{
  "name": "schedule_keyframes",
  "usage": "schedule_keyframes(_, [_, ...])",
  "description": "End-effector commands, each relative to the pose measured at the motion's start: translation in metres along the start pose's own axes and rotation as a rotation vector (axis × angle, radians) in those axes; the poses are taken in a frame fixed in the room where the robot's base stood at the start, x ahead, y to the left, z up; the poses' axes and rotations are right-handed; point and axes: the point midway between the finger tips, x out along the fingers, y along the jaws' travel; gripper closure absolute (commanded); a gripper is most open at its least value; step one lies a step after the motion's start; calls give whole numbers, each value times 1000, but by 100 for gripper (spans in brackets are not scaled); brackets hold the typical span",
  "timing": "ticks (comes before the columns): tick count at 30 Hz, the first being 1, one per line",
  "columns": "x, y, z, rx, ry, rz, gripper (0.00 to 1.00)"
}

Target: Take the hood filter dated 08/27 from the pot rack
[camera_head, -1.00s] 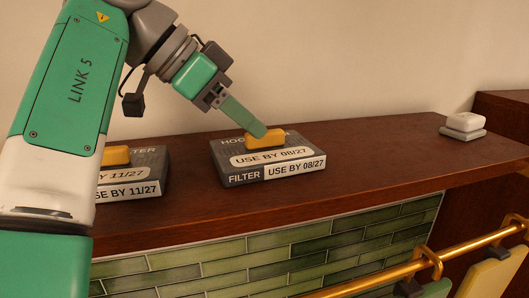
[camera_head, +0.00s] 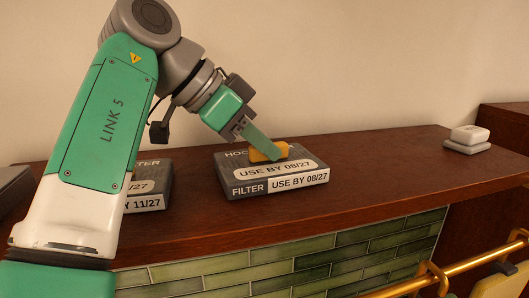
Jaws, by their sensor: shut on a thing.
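The hood filter dated 08/27 (camera_head: 250,188) is a dark grey flat box with white "USE BY 08/27" labels and a yellow handle (camera_head: 277,151) on top. It lies flat on the brown wooden shelf (camera_head: 390,165). My gripper (camera_head: 268,153) comes down from the upper left and is shut on the yellow handle. The visible green finger covers part of the handle; the other finger is hidden. A second filter, labelled 11/27 (camera_head: 158,186), lies to the left, partly hidden behind my arm.
A small stack of pale blocks (camera_head: 468,135) stands at the shelf's right end. A dark grey object (camera_head: 12,186) shows at the far left edge. Green tiles (camera_head: 300,262) and a brass rail (camera_head: 470,262) are below the shelf front.

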Motion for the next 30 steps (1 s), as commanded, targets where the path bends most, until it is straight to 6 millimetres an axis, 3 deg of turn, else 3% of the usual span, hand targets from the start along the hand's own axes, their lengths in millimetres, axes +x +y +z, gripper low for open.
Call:
schedule_keyframes(11, [-25, 2, -25, 2, 2, 1, 100])
schedule_keyframes(12, [-27, 6, -12, 2, 2, 0, 100])
schedule_keyframes(21, [-76, 42, 27, 0, -4, -7, 100])
schedule_keyframes(30, [-122, 75, 56, -1, -1, -3, 100])
